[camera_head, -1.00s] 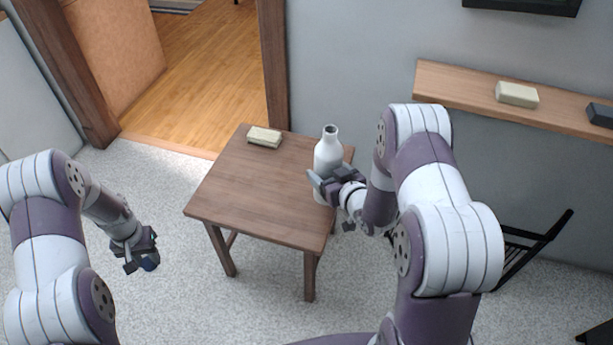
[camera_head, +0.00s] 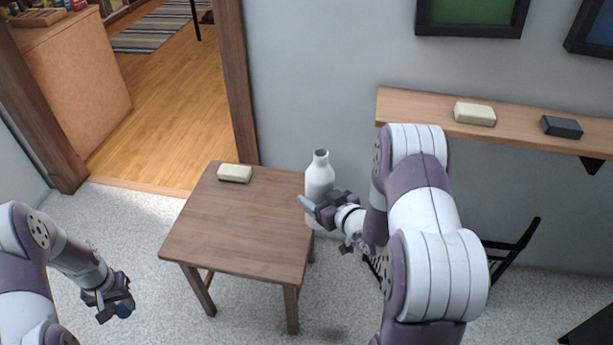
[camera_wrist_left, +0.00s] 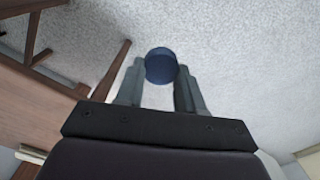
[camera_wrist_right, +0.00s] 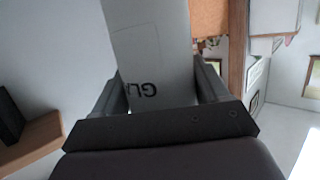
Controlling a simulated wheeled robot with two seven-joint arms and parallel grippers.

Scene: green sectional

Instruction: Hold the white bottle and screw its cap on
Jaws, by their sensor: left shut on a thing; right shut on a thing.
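The white bottle (camera_head: 319,180) is upright with its narrow open neck at the top, at the right edge of the wooden table. My right gripper (camera_head: 312,206) is shut around its body. In the right wrist view the bottle (camera_wrist_right: 153,50) fills the space between the fingers, with dark lettering partly showing. I cannot tell whether its base touches anything. My left gripper (camera_head: 118,307) is far to the left, low over the floor, shut on a round dark blue cap (camera_wrist_left: 160,66). The cap is apart from the bottle.
The wooden table (camera_head: 235,230) holds only a pale block (camera_head: 235,173) at its far left corner. A wall shelf (camera_head: 400,107) at right carries a pale block (camera_head: 474,114) and a dark block (camera_head: 562,127). A black-framed object (camera_head: 515,255) stands below it.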

